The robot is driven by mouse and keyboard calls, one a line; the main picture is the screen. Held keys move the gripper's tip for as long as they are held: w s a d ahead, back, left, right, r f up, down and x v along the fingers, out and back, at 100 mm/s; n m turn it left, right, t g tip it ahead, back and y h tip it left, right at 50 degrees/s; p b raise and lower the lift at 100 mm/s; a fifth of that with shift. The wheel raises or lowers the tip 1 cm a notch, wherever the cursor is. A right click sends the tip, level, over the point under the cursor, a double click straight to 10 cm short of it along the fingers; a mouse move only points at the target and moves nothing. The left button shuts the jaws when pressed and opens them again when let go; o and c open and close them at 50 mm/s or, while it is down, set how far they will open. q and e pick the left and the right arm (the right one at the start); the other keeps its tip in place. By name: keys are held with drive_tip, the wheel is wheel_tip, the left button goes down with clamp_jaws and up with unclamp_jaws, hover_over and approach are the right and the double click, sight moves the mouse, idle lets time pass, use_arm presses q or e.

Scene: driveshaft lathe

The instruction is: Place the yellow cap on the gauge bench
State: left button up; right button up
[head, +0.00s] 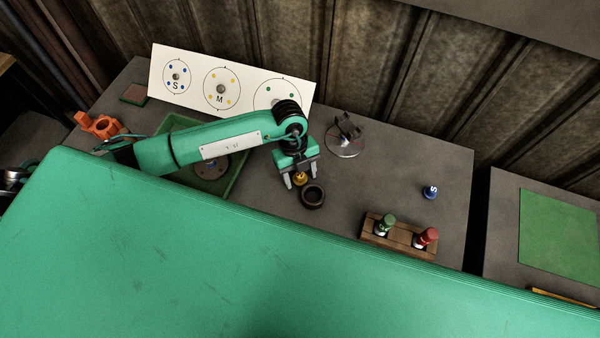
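A small yellow cap (300,179) is on the grey worktop, just behind a dark ring (313,195). My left gripper (301,180) points down over the cap, with one finger on each side of it. The fingers look spread, with a gap to the cap, so it seems open around the cap and not shut on it. The cap's upper part is partly hidden by the gripper. My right gripper is out of view. No bench is labelled as the gauge bench; a separate grey bench with a green mat (560,235) stands at the right.
A wooden rack (400,238) holds a green-capped (387,222) and a red-capped piece (427,237). A blue cap (430,192) stands behind it. A round-based stand (345,140), green tray (238,178), orange part (101,126) and marked board (200,88) are nearby. A large green surface (250,260) fills the foreground.

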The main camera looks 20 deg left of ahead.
use_arm(q)
drive_tip(key=shift+r, duration=0.1)
drive_tip(key=shift+r, duration=0.2)
drive_tip(key=b+v, duration=0.3)
drive_tip(key=v, duration=0.8)
drive_tip(key=shift+r, duration=0.35)
